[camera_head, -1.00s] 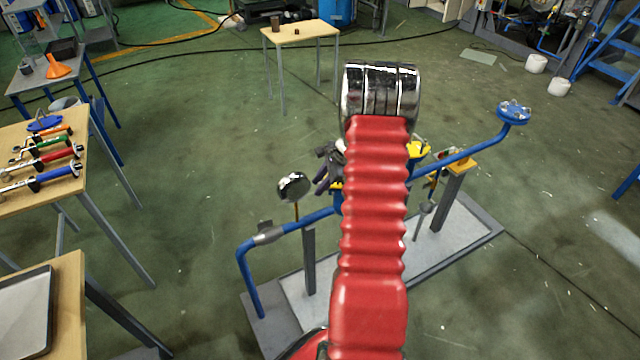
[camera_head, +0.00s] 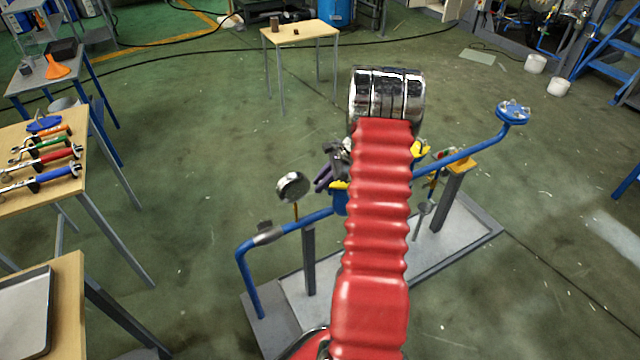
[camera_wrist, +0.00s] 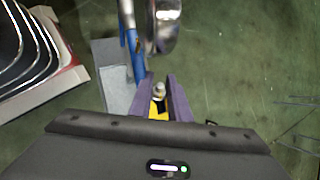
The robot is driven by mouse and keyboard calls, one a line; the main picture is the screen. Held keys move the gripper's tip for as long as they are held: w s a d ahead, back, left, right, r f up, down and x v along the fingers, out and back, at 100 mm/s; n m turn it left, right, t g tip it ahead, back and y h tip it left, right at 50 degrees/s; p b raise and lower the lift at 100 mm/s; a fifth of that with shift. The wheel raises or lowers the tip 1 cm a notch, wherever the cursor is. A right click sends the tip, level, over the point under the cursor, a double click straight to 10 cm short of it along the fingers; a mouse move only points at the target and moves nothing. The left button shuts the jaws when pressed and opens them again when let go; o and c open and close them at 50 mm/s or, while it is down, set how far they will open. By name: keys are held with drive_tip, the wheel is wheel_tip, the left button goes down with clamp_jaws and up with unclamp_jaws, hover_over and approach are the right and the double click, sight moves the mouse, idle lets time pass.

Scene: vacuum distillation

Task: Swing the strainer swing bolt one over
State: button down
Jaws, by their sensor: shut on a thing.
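The strainer (camera_head: 341,203) is a blue body with yellow parts, set in the blue pipe run. Most of it is hidden behind my red arm in the head view. My gripper (camera_wrist: 161,98) shows in the wrist view as two purple fingers, closed on a small metal swing bolt (camera_wrist: 158,88) between them, with yellow just below. In the head view part of my gripper (camera_head: 324,178) shows at the strainer's left, beside a yellow part (camera_head: 339,186). The bolt itself is hidden there, and its exact tilt cannot be told.
A round gauge (camera_head: 293,186) stands on the pipe left of the strainer, and it looms close to the fingers in the wrist view (camera_wrist: 163,22). The blue pipe (camera_head: 460,160) rises right to a flange (camera_head: 513,112). A table (camera_head: 20,205) with wrenches stands left.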

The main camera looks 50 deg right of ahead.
drive_tip(key=c, duration=1.9)
unclamp_jaws()
drive_tip(key=v, duration=1.3)
drive_tip(key=shift+s+d+r, duration=0.2)
drive_tip(key=shift+s+r, duration=0.05)
